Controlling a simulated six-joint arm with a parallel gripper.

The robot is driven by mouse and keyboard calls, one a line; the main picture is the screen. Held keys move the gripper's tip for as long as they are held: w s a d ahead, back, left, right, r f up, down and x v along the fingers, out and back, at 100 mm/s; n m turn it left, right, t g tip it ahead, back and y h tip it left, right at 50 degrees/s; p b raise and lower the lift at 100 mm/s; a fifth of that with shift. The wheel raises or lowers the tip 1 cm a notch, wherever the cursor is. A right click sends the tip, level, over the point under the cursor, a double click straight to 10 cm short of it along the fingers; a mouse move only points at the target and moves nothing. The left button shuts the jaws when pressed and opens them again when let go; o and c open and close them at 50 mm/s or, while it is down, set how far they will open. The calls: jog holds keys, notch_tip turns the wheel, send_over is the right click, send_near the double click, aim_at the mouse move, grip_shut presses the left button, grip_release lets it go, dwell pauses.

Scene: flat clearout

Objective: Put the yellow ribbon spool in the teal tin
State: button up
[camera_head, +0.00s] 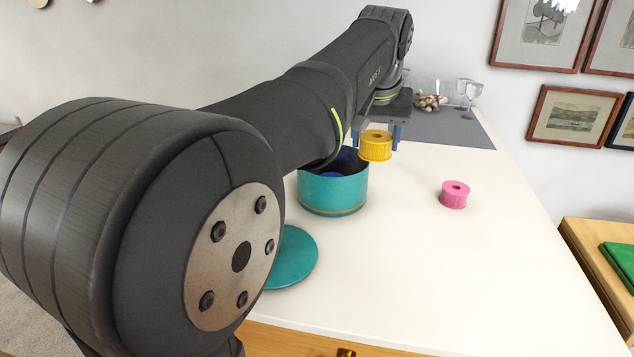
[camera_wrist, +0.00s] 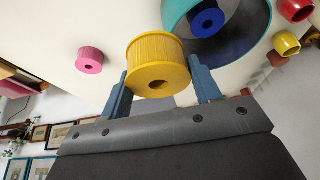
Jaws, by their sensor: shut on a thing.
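The yellow ribbon spool (camera_head: 376,145) is held between the blue fingers of my gripper (camera_head: 378,138), raised above the white table. In the wrist view the spool (camera_wrist: 156,62) sits between both fingertips (camera_wrist: 158,84). The teal tin (camera_head: 333,192) stands open on the table, just left of and below the held spool in the head view. A blue spool lies inside the tin (camera_head: 333,174); it also shows in the wrist view (camera_wrist: 208,20). My arm hides part of the tin's left side in the head view.
A pink spool (camera_head: 454,195) stands on the table to the right. A round teal lid (camera_head: 291,258) lies in front of the tin. Glassware (camera_head: 468,92) stands at the back.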

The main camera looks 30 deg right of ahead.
jog(key=w+a+f, duration=0.1)
jog(key=w+f, duration=0.1)
jog(key=w, duration=0.1)
jog(key=w+a+f, duration=0.1)
jog(key=w+f, duration=0.1)
jog(key=w, duration=0.2)
jog(key=w+a+f, duration=0.1)
jog(key=w+f, duration=0.1)
jog(key=w, duration=0.1)
jog(key=shift+w+f, duration=0.15)
jog(key=shift+f, duration=0.1)
jog(key=shift+w+f, duration=0.1)
jog(key=shift+f, duration=1.9)
jog(key=o, duration=1)
jog(key=shift+f, duration=0.15)
jog(key=v, duration=1.2)
jog(key=shift+d, duration=0.1)
